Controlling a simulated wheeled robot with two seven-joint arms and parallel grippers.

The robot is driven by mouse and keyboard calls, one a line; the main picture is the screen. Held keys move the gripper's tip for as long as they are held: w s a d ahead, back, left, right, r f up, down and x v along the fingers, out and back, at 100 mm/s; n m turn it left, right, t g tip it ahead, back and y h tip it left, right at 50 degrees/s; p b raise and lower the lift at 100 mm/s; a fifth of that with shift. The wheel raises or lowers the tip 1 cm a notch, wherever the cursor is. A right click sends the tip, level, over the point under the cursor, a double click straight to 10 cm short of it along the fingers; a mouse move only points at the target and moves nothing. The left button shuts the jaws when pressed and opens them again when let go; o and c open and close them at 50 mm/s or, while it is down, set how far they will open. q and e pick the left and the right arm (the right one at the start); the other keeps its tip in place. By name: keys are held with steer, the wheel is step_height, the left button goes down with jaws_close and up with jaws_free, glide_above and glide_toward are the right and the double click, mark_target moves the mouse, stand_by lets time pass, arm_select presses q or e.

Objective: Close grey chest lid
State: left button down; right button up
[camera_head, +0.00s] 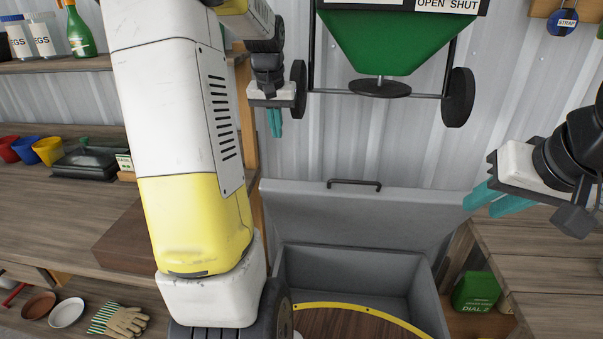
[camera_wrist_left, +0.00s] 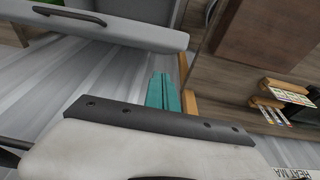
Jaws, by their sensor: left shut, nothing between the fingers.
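The grey chest (camera_head: 428,305) stands open at the bottom centre of the head view. Its grey lid (camera_head: 365,215) is raised and leans back toward the metal wall, with a dark handle (camera_head: 354,183) on its top edge. My left gripper (camera_head: 276,134) is shut and empty, above and left of the lid and apart from it. In the left wrist view its teal fingers (camera_wrist_left: 161,90) are together, with the lid (camera_wrist_left: 120,31) and handle (camera_wrist_left: 70,14) at upper left. My right gripper (camera_head: 490,200) is open and empty, right of the lid.
A green spreader (camera_head: 385,45) with dark wheels hangs on the wall above the lid. A wooden bench with shelves (camera_head: 60,215) is left of the chest. A wooden table (camera_head: 545,255) is at right, near a green canister (camera_head: 476,292). My round wooden-looking base top partly covers the chest's front.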

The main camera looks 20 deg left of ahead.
mark_target(280, 181)
arm_select(q)
steer(key=x, duration=0.7)
steer(key=a+x, duration=0.1)
steer(key=x, duration=1.3)
steer(key=shift+w+a+f, duration=0.1)
steer(key=shift+w+a, duration=0.1)
steer(key=shift+w, duration=0.1)
steer(key=shift+s, duration=0.1)
